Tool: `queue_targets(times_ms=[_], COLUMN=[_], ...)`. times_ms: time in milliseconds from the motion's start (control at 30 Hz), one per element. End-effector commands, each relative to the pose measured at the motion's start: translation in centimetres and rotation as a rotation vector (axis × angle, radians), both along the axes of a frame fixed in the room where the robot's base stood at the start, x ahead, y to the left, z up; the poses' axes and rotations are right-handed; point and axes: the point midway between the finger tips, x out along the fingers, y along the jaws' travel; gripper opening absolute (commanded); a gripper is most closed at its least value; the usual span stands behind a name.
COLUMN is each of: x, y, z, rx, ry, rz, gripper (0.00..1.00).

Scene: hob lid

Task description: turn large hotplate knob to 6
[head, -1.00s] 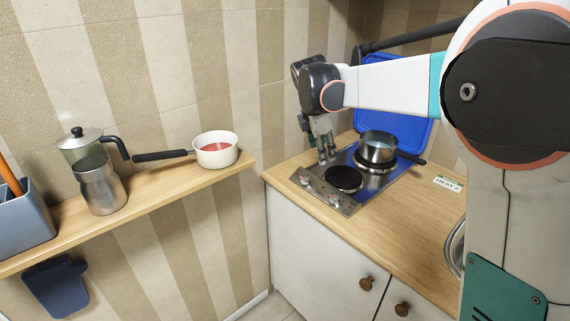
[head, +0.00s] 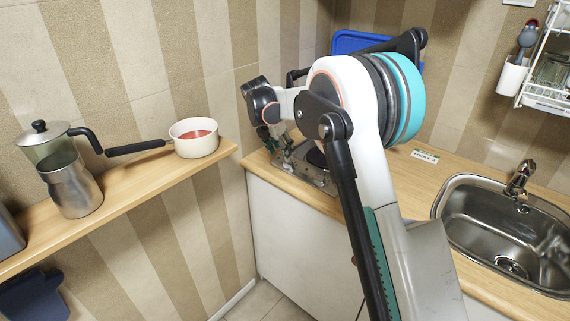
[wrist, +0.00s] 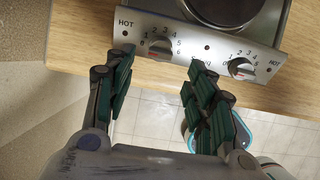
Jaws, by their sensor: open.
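The hob's steel control panel (wrist: 205,48) shows in the wrist view with two knobs. The left knob (wrist: 158,45) lies between and just beyond my fingertips. The right knob (wrist: 241,68) is to the right of my right finger. Both have number scales, but I cannot tell their exact settings or which serves the large hotplate. Part of a dark hotplate (wrist: 222,8) shows above the panel. My gripper (wrist: 160,62) is open, with nothing between its green-padded fingers. In the head view, my gripper (head: 279,152) is at the hob's left front; my arm hides most of the hob (head: 312,178).
A wall shelf (head: 130,182) at left holds a white pan (head: 194,137) and a moka pot (head: 62,170). A sink (head: 505,235) is at right. A small labelled card (head: 424,156) lies on the counter. The blue lid (head: 362,40) stands behind the hob.

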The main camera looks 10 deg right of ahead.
Motion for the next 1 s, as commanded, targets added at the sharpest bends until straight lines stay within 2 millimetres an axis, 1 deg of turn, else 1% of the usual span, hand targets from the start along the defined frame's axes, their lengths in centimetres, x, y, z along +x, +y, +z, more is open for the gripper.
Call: queue_targets(times_ms=[33, 100, 300, 500, 767, 800, 967, 1000], x=[0.2, 0.6, 1.2, 1.4, 1.4, 1.4, 1.4, 1.4], y=[-0.4, -0.8, -1.6, -2.0, -2.0, -2.0, -2.0, -2.0], z=[-1.3, -2.5, -5.0, -5.9, -5.9, -5.9, -5.9, -5.9], rx=[0.0, 0.0, 0.001, 0.001, 0.001, 0.001, 0.001, 0.001], ry=[0.0, 0.0, -0.001, -0.001, -0.001, -0.001, -0.001, -0.001], rz=[-0.001, -0.001, -0.001, -0.001, -0.001, -0.001, 0.0, 0.0], gripper=[0.5, 0.5, 0.5, 0.5, 0.5, 0.45, 0.09, 0.06])
